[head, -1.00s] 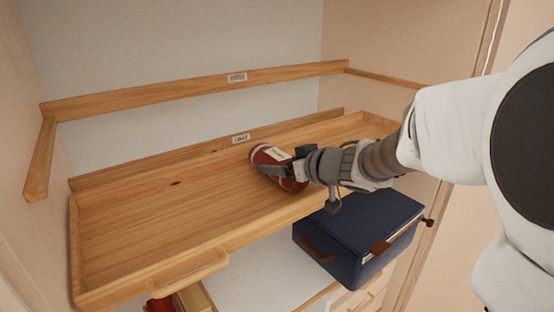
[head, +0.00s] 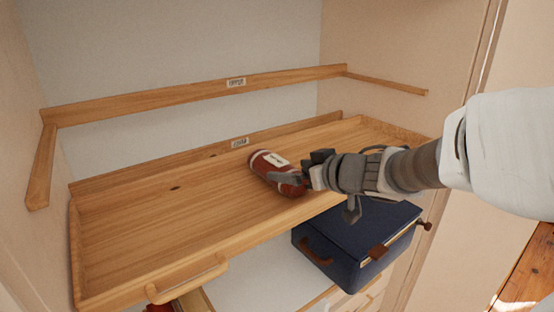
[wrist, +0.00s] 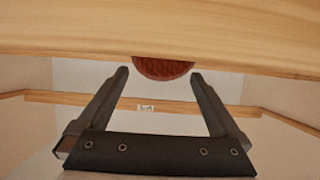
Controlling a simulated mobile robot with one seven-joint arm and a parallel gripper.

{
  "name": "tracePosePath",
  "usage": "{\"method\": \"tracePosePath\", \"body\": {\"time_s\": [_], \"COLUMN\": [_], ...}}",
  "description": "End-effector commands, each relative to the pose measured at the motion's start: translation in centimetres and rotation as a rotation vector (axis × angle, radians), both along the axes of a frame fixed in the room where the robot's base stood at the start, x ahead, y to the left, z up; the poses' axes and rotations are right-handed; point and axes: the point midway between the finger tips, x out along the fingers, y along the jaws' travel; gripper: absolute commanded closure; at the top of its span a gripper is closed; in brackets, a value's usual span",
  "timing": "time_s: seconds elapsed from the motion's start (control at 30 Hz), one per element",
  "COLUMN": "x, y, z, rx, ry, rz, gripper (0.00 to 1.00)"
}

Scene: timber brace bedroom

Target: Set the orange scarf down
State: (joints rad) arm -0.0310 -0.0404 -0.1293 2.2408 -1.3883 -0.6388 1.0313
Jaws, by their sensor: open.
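The orange scarf (head: 266,163) is a rust-red roll with a pale band and label. It lies on its side on the pull-out wooden tray (head: 130,222), near the tray's right part. My gripper (head: 298,168) is at the scarf's right end, with one finger overlapping the roll in the head view. In the wrist view the fingers of my gripper (wrist: 160,80) are spread, with nothing clasped between them. The round end of the scarf (wrist: 163,66) shows just beyond the fingertips, against the tray (wrist: 60,35). The scarf's right end is partly hidden by my gripper in the head view.
A dark blue box (head: 352,245) with brown fittings stands below the tray's right front. An upper wooden rail (head: 190,98) with a label runs along the back wall. The tray's left half is bare. A tray handle (head: 188,280) sticks out at the front.

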Motion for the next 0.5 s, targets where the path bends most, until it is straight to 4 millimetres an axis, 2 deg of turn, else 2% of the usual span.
{"method": "tracePosePath", "body": {"time_s": [0.03,0.2,0.4,0.5], "x": [-0.9,-3.4,-5.0,-5.2], "y": [-0.7,-2.3,-3.4,-3.9], "z": [0.8,1.9,2.6,3.0], "rx": [0.001,0.000,0.000,-0.006], "ry": [-0.001,-0.001,0.000,-0.012], "rz": [-0.004,-0.003,-0.002,-0.022], "gripper": [0.00,0.00,0.00,0.00]}}
